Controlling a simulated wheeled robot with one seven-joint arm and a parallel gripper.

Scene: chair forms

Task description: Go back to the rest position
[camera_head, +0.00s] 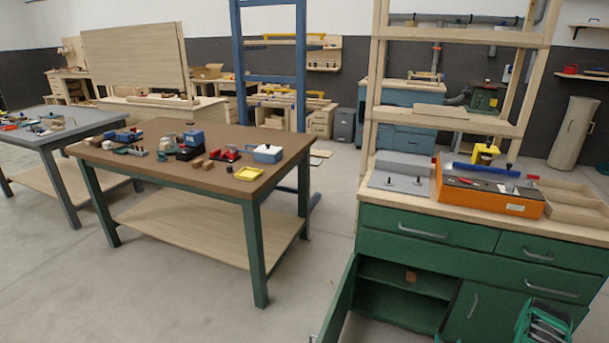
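A green and black object (543,322) is cut off by the bottom edge at the right, in front of the green cabinet (430,226). The cabinet's left door (341,303) stands open, and a small brown block (410,276) sits inside on the shelf. The cabinet's drawers and right door look shut.
A brown-topped table (215,180) with a yellow tray (249,173) and several tools stands left of the cabinet. An orange machine (490,192) sits on the cabinet top. The grey floor (180,290) is clear at the lower left.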

